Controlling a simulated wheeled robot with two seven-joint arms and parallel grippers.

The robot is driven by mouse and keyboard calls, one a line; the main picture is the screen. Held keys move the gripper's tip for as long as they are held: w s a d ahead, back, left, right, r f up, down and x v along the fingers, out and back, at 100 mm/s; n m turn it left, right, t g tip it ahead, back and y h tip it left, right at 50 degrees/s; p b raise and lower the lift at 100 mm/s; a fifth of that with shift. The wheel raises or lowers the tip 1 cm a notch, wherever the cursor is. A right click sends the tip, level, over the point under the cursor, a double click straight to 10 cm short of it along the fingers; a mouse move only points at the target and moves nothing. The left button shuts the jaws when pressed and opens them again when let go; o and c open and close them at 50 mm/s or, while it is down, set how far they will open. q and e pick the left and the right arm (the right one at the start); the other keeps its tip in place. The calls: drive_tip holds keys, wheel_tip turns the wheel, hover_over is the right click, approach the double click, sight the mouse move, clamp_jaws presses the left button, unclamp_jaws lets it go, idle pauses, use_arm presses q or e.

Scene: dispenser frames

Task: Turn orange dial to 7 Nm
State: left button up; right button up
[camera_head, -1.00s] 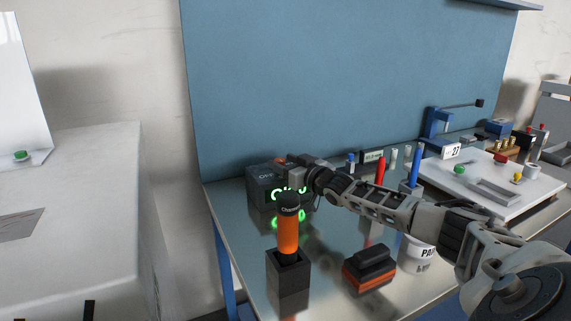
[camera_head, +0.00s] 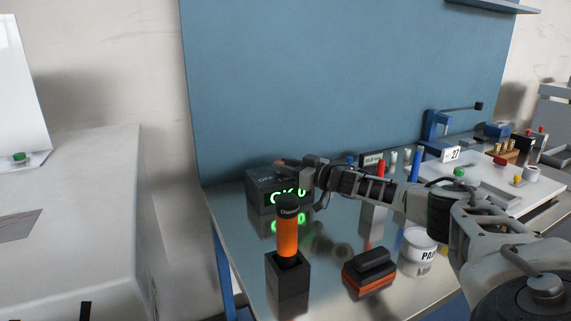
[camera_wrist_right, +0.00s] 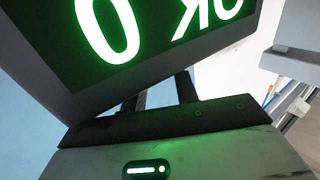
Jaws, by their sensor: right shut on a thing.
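A dark box (camera_head: 262,199) with a lit green display stands at the back left of the table. The orange dial (camera_head: 280,162) shows only as a small reddish-orange patch at the box's top, mostly hidden by my right gripper (camera_head: 287,163). The right gripper reaches in from the right over the box top and is shut on the dial. In the right wrist view its two dark fingers (camera_wrist_right: 160,92) pass behind the display's edge; the dial is hidden there. That view shows green "0" and "OK" (camera_wrist_right: 160,25). My left gripper is not in view.
An orange cylinder with a black cap (camera_head: 287,236) stands in a dark holder in front of the box. A black and orange block (camera_head: 369,268) and a white labelled tub (camera_head: 417,249) lie nearer the right arm.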

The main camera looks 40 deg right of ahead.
drive_tip(key=shift+w+d+n+y+b, duration=0.1)
drive_tip(key=shift+d+n+y+b, duration=0.1)
drive_tip(key=shift+n+y+b, duration=0.5)
drive_tip(key=shift+r+y+b, duration=0.1)
drive_tip(key=shift+y+b, duration=0.25)
drive_tip(key=shift+y, duration=0.05)
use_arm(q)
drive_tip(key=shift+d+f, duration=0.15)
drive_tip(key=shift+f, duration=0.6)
use_arm(e)
drive_tip(key=shift+g, duration=0.3)
drive_tip(key=o, duration=1)
wheel_tip(320, 180, up, 4)
drive_tip(key=shift+f, duration=0.25)
use_arm(q)
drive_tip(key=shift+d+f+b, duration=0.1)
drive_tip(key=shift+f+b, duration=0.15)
drive_tip(key=shift+b, duration=0.4)
use_arm(e)
drive_tip(key=shift+s+a+r, duration=1.55)
drive_tip(key=shift+s+r, duration=0.05)
drive_tip(key=shift+s, duration=0.2)
drive_tip(key=shift+s+a+r, duration=1.55)
drive_tip(key=shift+s+a, duration=0.05)
drive_tip(key=shift+s, duration=0.15)
drive_tip(key=shift+s+a+r, duration=1.55)
drive_tip(key=shift+s+r, duration=0.05)
drive_tip(key=shift+s, duration=0.2)
